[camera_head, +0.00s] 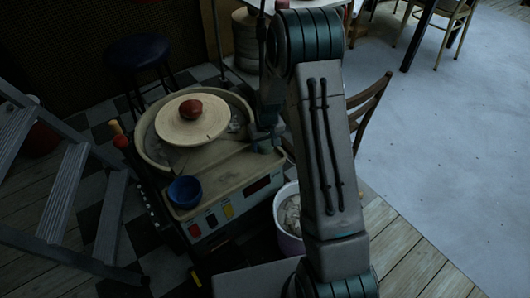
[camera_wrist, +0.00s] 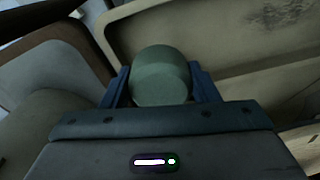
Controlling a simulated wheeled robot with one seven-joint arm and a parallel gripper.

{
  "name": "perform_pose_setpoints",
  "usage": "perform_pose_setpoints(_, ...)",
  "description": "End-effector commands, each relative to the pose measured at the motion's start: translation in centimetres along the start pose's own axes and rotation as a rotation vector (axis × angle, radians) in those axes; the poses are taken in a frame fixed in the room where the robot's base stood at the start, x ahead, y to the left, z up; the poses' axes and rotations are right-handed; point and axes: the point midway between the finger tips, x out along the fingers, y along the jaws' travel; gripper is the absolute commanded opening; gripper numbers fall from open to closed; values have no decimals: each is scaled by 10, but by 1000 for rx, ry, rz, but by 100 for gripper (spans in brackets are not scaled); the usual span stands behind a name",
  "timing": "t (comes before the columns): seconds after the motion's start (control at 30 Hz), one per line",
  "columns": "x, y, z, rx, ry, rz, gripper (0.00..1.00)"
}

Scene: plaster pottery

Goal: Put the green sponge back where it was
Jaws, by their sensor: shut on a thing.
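The green sponge (camera_wrist: 160,75) is a short rounded cylinder in the wrist view. My gripper (camera_wrist: 160,90) is shut on it, with a blue finger on each side. Behind the sponge in the wrist view is a beige, smeared surface, probably the pottery wheel's pan; I cannot tell whether the sponge touches it. In the head view my gripper (camera_head: 265,142) is at the right side of the pottery wheel (camera_head: 225,170), partly hidden by my arm. The sponge cannot be made out there.
A round wheel head (camera_head: 170,128) carries a reddish-brown lump (camera_head: 191,109). A blue bowl (camera_head: 185,191) stands on the wheel's front deck. A pale bucket (camera_head: 285,237) is right of the wheel, a ladder (camera_head: 68,190) left, a stool (camera_head: 137,52) behind.

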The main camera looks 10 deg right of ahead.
Motion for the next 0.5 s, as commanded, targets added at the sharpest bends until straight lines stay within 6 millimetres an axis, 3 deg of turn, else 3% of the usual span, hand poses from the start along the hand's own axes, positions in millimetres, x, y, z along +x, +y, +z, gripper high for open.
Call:
perform_pose_setpoints(0.23, 36, 0, 5, 1, -3, -1, 36)
perform_pose_setpoints(0.5, 38, 0, 5, 1, 0, 0, 36)
